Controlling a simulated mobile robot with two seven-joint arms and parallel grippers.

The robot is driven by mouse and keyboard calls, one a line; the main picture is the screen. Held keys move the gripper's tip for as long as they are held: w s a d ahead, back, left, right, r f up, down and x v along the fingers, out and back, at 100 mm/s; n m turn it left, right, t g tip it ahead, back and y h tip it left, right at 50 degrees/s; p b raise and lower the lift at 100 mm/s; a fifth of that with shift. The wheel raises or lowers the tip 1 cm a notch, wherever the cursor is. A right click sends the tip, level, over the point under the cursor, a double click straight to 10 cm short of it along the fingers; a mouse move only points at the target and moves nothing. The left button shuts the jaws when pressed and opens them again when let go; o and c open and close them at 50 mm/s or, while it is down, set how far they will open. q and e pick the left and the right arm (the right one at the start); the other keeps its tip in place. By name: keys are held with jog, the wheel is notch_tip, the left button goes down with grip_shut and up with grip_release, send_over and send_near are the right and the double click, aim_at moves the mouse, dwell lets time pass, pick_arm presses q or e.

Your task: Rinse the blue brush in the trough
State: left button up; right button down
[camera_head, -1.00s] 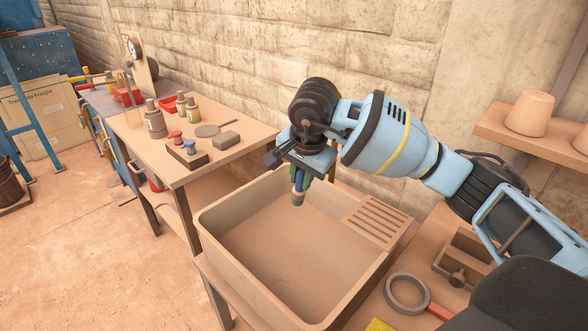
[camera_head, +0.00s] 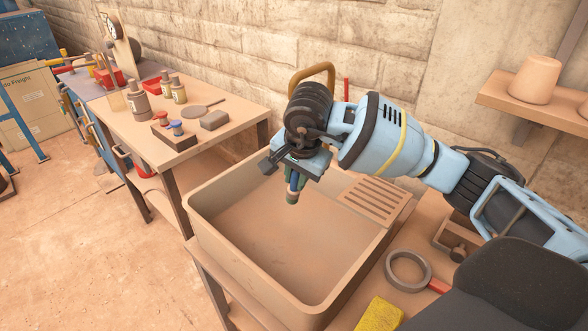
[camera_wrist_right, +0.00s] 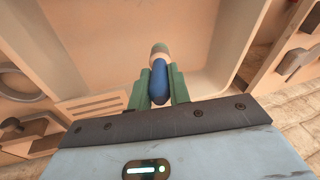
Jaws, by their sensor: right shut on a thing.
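My right gripper (camera_head: 291,188) is shut on the blue brush (camera_head: 294,181), holding it over the trough with its tip pointing down. In the right wrist view the brush's blue handle (camera_wrist_right: 159,80) sits between the two green fingers of the right gripper (camera_wrist_right: 159,88), with a pale end beyond it. The tan trough (camera_head: 215,240) is below, with a slatted ledge (camera_head: 375,199) at its right. The brush tip looks above the trough floor; whether it touches anything is hard to tell. My left gripper is out of view.
A side table (camera_head: 232,128) at left holds bottles (camera_head: 138,102), a block with red and blue knobs (camera_head: 174,136) and a grey block (camera_head: 214,120). A curved tap (camera_head: 312,70) rises behind my wrist. A ring-headed tool (camera_head: 408,270) and yellow sponge (camera_head: 380,315) lie at right.

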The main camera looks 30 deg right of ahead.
aim_at(296, 194)
notch_tip(296, 194, down, 3)
jog(key=shift+f+b, duration=0.15)
jog(key=shift+b, duration=0.35)
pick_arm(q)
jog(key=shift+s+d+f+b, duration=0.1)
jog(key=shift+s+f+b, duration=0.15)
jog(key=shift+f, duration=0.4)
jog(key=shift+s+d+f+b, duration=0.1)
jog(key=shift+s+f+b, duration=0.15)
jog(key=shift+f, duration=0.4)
pick_arm(e)
jog(key=shift+f, duration=1.2)
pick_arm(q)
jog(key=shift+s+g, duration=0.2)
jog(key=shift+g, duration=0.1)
pick_arm(e)
jog(key=shift+r, duration=0.1)
